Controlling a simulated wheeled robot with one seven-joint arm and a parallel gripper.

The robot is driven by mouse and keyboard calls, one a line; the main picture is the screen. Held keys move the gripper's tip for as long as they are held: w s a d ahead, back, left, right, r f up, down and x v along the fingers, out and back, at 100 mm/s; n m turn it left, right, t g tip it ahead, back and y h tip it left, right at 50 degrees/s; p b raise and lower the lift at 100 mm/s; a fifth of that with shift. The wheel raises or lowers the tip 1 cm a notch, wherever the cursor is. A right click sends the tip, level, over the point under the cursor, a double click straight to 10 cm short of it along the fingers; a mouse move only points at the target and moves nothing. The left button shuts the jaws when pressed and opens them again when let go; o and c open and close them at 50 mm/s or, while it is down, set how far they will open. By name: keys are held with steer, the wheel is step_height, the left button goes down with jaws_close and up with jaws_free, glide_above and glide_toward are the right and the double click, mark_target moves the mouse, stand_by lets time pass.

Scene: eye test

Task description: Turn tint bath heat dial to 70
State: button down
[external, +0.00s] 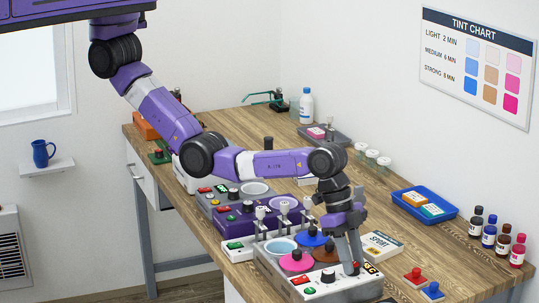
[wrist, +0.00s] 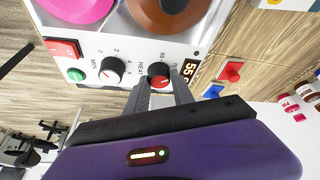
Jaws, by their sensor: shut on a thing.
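The tint bath (external: 325,292) is a white-fronted unit on the bench with pink, blue and brown lids and one open pale-blue well. Its heat dial (wrist: 159,70), marked HEAT, shows in the wrist view with a dark and red knob between my fingers. My gripper (external: 353,270) reaches down to the front panel and is shut on this dial; it also shows in the wrist view (wrist: 160,88). The fingers hide part of the dial and its scale, so its exact setting cannot be read. The lit display (wrist: 191,71) beside it appears to start with 55.
A second dial (wrist: 112,70), marked MIN, sits left of the heat dial, with a red switch (wrist: 63,48) and green button (wrist: 76,75) beyond. Red (external: 415,275) and blue (external: 433,290) pieces lie right of the bath. A purple unit (external: 245,222) stands behind it.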

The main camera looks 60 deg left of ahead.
steer(key=shift+m, duration=0.5)
steer(key=shift+r, duration=0.1)
steer(key=c, duration=1.1)
jaws_free()
steer(key=v, duration=0.3)
steer(key=b+v, duration=0.1)
steer(key=v, duration=0.3)
steer(key=shift+w+a+r, duration=0.15)
steer(key=shift+r, duration=0.2)
